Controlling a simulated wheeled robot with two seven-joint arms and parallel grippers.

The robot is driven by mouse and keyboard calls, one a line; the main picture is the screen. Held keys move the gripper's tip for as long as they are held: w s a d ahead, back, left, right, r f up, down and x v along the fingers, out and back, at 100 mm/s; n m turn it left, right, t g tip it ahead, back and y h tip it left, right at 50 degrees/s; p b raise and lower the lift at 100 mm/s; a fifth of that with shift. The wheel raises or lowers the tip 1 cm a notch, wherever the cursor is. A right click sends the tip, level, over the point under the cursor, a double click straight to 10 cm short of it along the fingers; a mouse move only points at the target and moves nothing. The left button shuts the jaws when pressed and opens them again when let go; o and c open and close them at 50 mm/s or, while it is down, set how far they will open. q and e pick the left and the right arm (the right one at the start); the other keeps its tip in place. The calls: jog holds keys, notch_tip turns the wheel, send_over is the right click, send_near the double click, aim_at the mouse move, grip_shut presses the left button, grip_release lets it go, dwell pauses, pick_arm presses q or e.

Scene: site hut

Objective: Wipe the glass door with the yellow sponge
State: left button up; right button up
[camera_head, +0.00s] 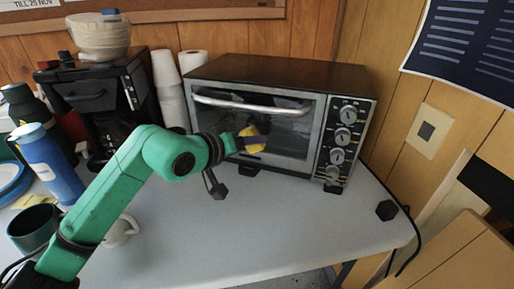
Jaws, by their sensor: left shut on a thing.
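The glass door (290,131) is the front of a black and silver toaster oven at the back of the table. It is closed, with a silver handle (252,104) along its top. The yellow sponge (254,140) is in front of the lower middle of the glass. My left gripper (246,143), on the green arm, is shut on the sponge. The sponge looks at or very near the glass; I cannot tell if it touches. My right gripper is not in view.
A coffee maker (90,92), stacked white cups (169,88), a blue bottle (48,165), a dark green mug (34,228) and a white mug (120,231) crowd the left. The grey table (290,225) is clear in front of the oven. Knobs (343,138) line the oven's right side.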

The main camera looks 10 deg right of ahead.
pick_arm(q)
jog(key=a, duration=0.1)
jog(key=w+a+b, duration=0.1)
jog(key=shift+w+a+f, duration=0.15)
jog(key=shift+w+a, duration=0.15)
jog(key=shift+a, duration=0.1)
jog(key=shift+w+a+b, duration=0.95)
jog(key=shift+w+a, duration=0.2)
jog(key=shift+a, duration=0.9)
jog(key=shift+s+d+r+b, duration=0.25)
jog(key=shift+s+d, duration=0.75)
jog(key=shift+d, duration=0.75)
jog(key=shift+s+d+r+b, duration=0.1)
jog(key=shift+s+d+b, duration=0.15)
jog(key=shift+s+d, duration=1.1)
jog(key=shift+s+d+r+b, duration=0.25)
jog(key=shift+s+d, duration=0.35)
jog(key=shift+d, duration=1.55)
jog(key=shift+f, duration=0.15)
jog(key=shift+w+a, duration=0.55)
jog(key=shift+a, duration=0.35)
jog(key=shift+w+a, duration=0.5)
jog(key=shift+a, duration=0.35)
jog(key=w+a+b, duration=0.1)
jog(key=w+a, duration=0.2)
jog(key=a, duration=0.4)
jog(key=shift+w, duration=0.35)
